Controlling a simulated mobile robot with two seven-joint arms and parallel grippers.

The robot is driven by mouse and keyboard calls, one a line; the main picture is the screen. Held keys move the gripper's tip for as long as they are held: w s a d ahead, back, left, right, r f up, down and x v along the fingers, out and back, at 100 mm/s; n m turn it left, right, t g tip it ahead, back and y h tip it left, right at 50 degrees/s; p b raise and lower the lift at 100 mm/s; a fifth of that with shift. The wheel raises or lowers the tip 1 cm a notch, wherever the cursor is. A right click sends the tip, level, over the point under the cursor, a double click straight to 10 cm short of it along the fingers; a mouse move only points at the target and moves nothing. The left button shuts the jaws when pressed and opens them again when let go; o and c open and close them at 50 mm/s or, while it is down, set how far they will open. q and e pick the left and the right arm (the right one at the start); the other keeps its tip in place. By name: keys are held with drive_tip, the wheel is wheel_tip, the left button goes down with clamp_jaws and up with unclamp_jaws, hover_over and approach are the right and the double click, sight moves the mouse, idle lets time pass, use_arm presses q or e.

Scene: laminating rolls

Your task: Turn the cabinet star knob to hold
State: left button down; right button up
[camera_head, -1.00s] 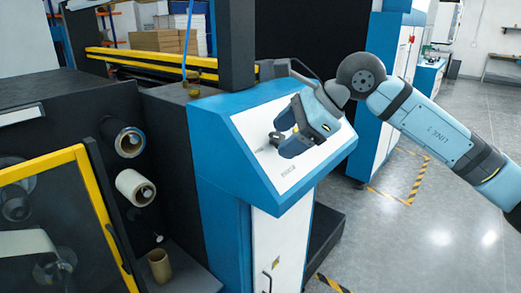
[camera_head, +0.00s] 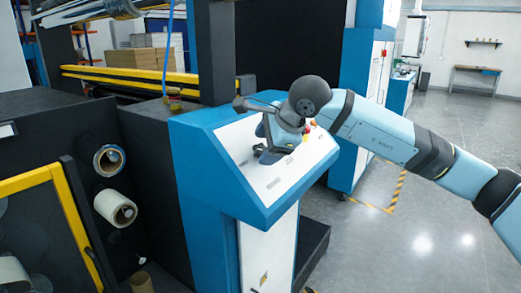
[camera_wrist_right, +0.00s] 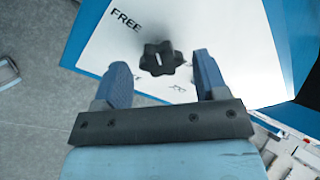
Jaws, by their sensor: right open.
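The black star knob (camera_wrist_right: 160,58) sits on the white sloped panel of the blue cabinet, with a short white mark on its face. The word FREE (camera_wrist_right: 126,19) is printed to its upper left in the right wrist view. A second small marking below the knob is too small to read. My right gripper (camera_wrist_right: 162,66) is open, with one blue finger on each side of the knob and a gap to each. In the head view my right gripper (camera_head: 258,153) is over the cabinet panel and largely hides the knob. My left gripper is not in view.
The blue cabinet (camera_head: 205,180) stands beside a dark machine with a paper roll (camera_head: 116,208) and a yellow-framed door (camera_head: 30,185). A red button (camera_head: 313,123) is near the panel's right end. Open grey floor (camera_head: 430,220) lies to the right.

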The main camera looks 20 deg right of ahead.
drive_tip(key=shift+x, duration=1.4)
drive_tip(key=c, duration=0.9)
